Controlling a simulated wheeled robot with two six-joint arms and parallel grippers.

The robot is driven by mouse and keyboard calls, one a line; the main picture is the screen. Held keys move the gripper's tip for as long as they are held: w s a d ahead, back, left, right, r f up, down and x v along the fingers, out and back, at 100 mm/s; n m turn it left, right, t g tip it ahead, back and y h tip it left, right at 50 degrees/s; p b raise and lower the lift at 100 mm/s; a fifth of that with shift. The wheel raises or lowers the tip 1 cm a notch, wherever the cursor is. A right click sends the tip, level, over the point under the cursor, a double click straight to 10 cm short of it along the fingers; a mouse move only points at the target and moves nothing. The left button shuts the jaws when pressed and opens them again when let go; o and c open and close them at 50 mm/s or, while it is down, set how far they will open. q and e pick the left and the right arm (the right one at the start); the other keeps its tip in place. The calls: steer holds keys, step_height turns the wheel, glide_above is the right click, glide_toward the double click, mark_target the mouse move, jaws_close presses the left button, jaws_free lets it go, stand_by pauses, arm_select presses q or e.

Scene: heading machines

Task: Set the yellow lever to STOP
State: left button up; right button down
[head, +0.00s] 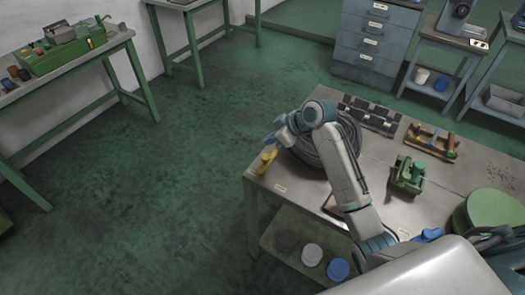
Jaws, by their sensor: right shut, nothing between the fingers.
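A green machine (62,52) stands on a workbench at the upper left. A small yellow-orange part (90,43) shows on its right end; it is too small to tell whether this is the lever or how it is set. No STOP mark can be read. My right gripper (271,141) is at the left corner of the grey workbench on the right, far from the green machine. It is shut and empty. A small yellow object (266,160) stands at that corner, just below the gripper in the picture. My left gripper is not in view.
The grey workbench (283,188) carries a black cable coil (345,132), a small green device (406,175) and a wooden tool rack (432,142). Grey drawers (376,45) stand at the back. The green floor (190,170) between the benches is clear.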

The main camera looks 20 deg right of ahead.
mark_target(268, 159)
steer(key=shift+w+r, duration=0.3)
steer(key=p+x, duration=0.4)
steer(key=x, duration=0.6)
steer(key=shift+s+d+f+p, duration=0.15)
steer(key=shift+s+d+p, duration=1)
steer(key=shift+d, duration=0.1)
steer(key=shift+s+d+f, duration=0.1)
steer(key=shift+s+d, duration=0.15)
steer(key=shift+w+a+f, duration=0.1)
